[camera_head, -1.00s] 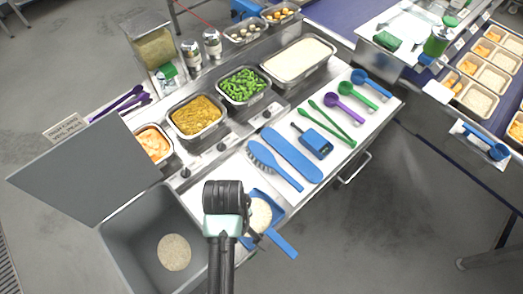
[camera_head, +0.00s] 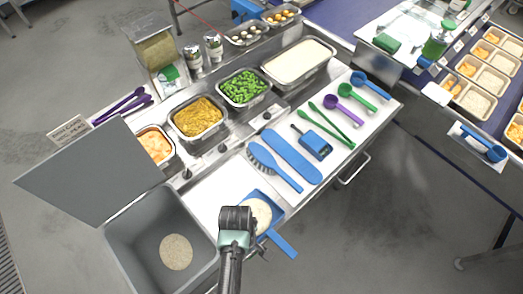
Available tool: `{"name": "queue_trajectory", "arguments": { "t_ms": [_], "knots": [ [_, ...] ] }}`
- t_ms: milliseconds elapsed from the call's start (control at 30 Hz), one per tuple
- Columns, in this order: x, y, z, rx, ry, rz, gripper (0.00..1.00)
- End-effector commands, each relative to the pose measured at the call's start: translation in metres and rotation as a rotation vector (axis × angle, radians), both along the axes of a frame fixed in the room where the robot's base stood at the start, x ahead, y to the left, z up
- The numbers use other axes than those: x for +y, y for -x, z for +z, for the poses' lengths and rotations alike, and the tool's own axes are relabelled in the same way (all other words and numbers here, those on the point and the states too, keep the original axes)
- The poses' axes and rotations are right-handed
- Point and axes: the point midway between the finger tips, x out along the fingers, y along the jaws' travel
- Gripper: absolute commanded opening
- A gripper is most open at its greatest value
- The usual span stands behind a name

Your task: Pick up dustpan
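The blue dustpan (camera_head: 276,209) lies on the front part of the white counter top, beside the grey bin. A pale heap of what looks like rice (camera_head: 261,213) sits in its pan. Its blue handle (camera_head: 281,245) points toward the lower right and sticks out past the counter's front edge. My gripper (camera_head: 246,228) is over the left part of the dustpan and hides some of it. The fingertips are hard to make out, so I cannot tell whether they are open or touch the dustpan.
A grey bin (camera_head: 130,240) with a raised lid (camera_head: 92,172) stands at the left, a pale round patch inside. A blue brush (camera_head: 275,168), blue paddle, blue device, tongs and scoops lie right of the dustpan. Food trays (camera_head: 197,118) line the back. Floor in front is clear.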

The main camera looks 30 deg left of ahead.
Motion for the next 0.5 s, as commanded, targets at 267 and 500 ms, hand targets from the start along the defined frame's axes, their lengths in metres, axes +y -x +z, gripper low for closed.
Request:
{"name": "queue_trajectory", "arguments": {
  "t_ms": [267, 500],
  "knots": [
    [0.0002, -0.0003, 0.0005, -0.001, -0.001, 0.000, 0.15],
    [0.0002, -0.0003, 0.0006, -0.001, -0.001, 0.000, 0.00]
  ]
}}
